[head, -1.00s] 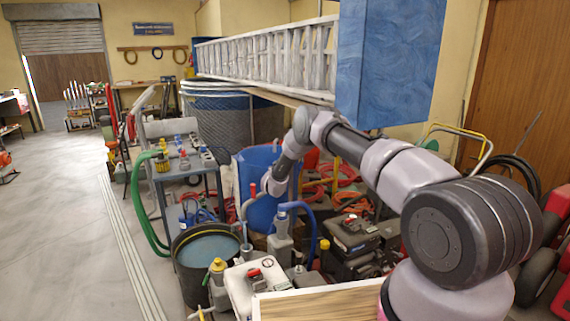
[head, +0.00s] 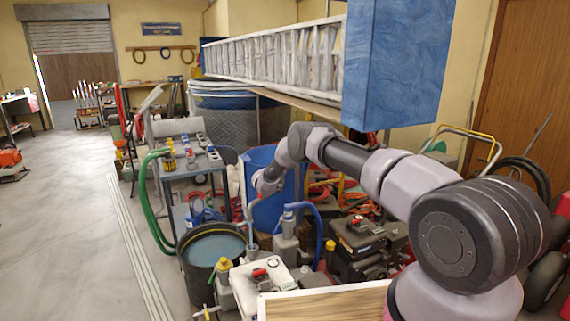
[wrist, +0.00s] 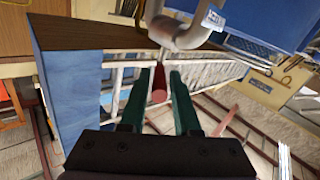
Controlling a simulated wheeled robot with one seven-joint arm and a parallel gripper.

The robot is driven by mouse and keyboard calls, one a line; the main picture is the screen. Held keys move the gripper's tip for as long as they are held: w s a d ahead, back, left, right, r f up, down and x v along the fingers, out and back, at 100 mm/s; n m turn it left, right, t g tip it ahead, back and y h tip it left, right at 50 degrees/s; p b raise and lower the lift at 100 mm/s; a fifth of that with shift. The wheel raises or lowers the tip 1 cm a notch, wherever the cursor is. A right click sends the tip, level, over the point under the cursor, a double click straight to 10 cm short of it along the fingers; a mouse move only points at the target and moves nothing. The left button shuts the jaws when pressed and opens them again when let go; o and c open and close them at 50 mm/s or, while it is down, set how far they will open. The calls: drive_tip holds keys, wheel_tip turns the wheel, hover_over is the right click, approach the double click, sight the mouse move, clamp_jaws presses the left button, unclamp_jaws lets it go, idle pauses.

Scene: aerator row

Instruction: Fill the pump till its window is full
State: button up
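A grey upright unit with a blue top and blue hose (head: 286,240) stands right of the dark water drum (head: 184,270); I cannot tell whether it is the pump, and no window is readable. My gripper shows in the wrist view (wrist: 158,103), with two green fingers apart. A red handle-like piece (wrist: 158,82) lies between them, with narrow gaps on both sides. A grey curved pipe (wrist: 182,38) is just beyond the fingertips. In the head view my gripper's fingers are too small to make out near the drum's back right edge.
A white canister with a red cap (head: 262,283) and a yellow-capped bottle (head: 223,280) stand in front. A blue bin (head: 290,205) is behind my wrist. A trolley (head: 190,173) with green hose stands left. The floor at left (head: 75,220) is clear.

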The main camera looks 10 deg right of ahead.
drive_tip(key=shift+o, duration=0.6)
drive_tip(key=v, duration=1)
drive_tip(key=shift+s+a, duration=0.15)
drive_tip(key=shift+s, duration=0.2)
idle(2.0)
